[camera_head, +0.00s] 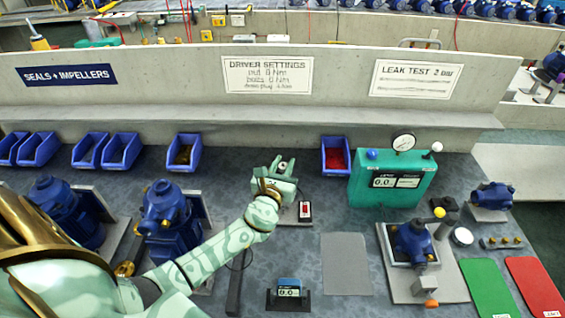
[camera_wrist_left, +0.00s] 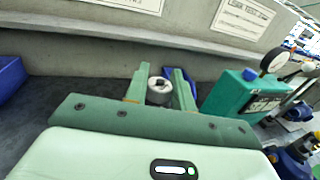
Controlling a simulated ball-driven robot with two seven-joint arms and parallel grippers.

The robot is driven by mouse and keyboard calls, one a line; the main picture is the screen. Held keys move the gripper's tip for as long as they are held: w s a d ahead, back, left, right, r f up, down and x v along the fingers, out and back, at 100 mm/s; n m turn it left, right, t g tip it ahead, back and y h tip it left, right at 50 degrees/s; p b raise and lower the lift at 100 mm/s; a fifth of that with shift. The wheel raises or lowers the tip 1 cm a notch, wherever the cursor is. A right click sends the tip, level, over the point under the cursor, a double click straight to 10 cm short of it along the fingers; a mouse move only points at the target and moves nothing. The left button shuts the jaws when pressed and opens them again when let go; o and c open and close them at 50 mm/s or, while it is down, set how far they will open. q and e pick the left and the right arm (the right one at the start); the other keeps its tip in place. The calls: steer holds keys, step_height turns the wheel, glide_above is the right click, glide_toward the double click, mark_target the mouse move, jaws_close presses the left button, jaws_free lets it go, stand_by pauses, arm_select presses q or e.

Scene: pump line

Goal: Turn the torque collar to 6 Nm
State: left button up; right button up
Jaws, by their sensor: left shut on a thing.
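My left gripper (camera_head: 283,170) reaches in from the left to the back middle of the bench, in front of the low wall. Any scale on the collar is too small to read. In the head view the fingers and hand hide most of the collar. A small blue display unit (camera_head: 289,289) at the front of the bench seems to read 0.0. My right gripper is not in view.
A blue bin with red parts (camera_head: 335,168) and a green test box with a gauge (camera_head: 420,180) stand further right. Blue pumps (camera_head: 166,222) stand left. A grey mat (camera_head: 347,263) is bare.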

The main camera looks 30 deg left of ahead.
arm_select(q)
steer(key=shift+n+g+y, duration=0.4)
steer(key=shift+n+y, duration=0.1)
steer(key=shift+y, duration=0.4)
steer(key=o, duration=1)
steer(key=v, duration=1.6)
steer(key=shift+s+p, duration=0.15)
steer(key=shift+p, duration=0.2)
steer(key=shift+f, duration=0.15)
